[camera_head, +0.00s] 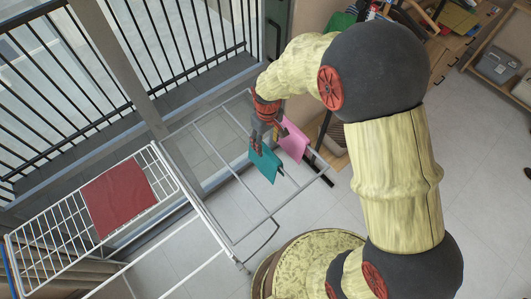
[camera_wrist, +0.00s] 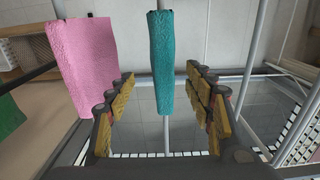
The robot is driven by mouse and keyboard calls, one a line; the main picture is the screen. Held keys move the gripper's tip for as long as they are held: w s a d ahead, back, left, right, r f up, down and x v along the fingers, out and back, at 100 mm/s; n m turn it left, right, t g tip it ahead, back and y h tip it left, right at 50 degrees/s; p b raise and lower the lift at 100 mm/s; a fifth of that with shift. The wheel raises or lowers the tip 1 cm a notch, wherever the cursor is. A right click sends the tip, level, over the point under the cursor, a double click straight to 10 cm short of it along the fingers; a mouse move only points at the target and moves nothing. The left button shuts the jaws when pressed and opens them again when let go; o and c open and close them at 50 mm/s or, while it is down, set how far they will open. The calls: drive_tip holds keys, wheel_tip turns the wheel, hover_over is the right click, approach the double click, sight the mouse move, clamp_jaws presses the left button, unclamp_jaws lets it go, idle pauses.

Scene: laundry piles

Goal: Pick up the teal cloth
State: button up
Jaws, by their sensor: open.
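The teal cloth (camera_head: 265,164) hangs over a bar of the drying rack (camera_head: 232,232). In the wrist view the teal cloth (camera_wrist: 162,60) hangs narrow and upright, ahead of and between the two fingers. My gripper (camera_head: 265,138) is just above the cloth in the head view. My gripper (camera_wrist: 158,90) is open in the wrist view, with one finger on each side of the cloth's lower end and a visible gap on both sides. Neither finger appears to touch it.
A pink cloth (camera_head: 292,141) hangs close beside the teal one; it also shows left of my left finger (camera_wrist: 84,62). A red cloth (camera_head: 118,198) lies on the rack's white grid wing (camera_head: 52,222). A railing stands behind.

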sight(266, 155)
drive_tip(key=f, duration=0.8)
drive_tip(key=shift+s+a+f+b, duration=0.2)
drive_tip(key=shift+f+b, duration=0.05)
drive_tip(key=shift+b, duration=0.15)
drive_tip(key=shift+c, duration=1.2)
drive_tip(key=c, duration=1.1)
drive_tip(key=shift+r, duration=0.1)
